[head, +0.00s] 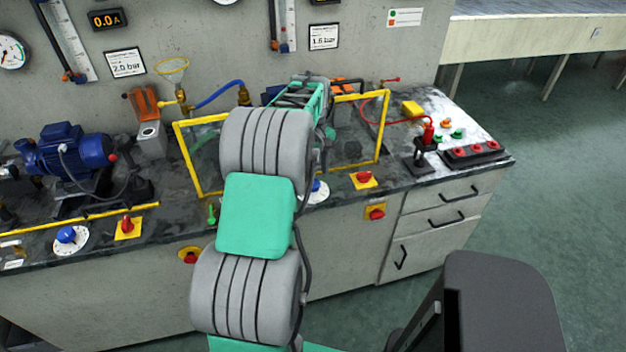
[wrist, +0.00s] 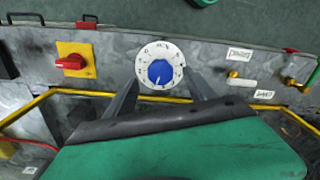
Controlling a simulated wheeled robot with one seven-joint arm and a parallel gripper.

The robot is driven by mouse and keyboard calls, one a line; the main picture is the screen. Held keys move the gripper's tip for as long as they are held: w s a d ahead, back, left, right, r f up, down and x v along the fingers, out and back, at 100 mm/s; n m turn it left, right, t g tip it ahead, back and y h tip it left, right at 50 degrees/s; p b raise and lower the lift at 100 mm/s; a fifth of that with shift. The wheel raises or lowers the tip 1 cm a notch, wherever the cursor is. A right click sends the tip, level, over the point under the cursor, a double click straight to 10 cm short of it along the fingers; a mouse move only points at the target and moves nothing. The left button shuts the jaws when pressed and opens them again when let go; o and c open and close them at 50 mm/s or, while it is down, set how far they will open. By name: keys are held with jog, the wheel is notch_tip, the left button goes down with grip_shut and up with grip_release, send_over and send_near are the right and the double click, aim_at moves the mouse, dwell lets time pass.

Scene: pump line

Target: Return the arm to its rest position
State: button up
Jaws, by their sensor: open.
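My arm rises from the bottom of the head view and reaches over the bench (head: 345,192). My gripper is hidden behind the arm there. In the wrist view my gripper (wrist: 161,80) is open, with its dark fingers apart and nothing held between them. The fingertips lie on either side of a white dial with a blue knob (wrist: 160,73). I cannot tell whether they touch it. The same dial shows partly beside the arm in the head view (head: 319,191).
A yellow frame (head: 384,125) surrounds the arm's far end. A red switch on a yellow plate (head: 363,179) is right of the dial. A blue motor (head: 70,150) stands at left. A red-handled device (head: 428,135) stands at right. Open floor (head: 560,200) lies beyond the bench.

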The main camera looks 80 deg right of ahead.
notch_tip(320, 180, up, 4)
jog(key=shift+r, duration=0.1)
dwell(0.4)
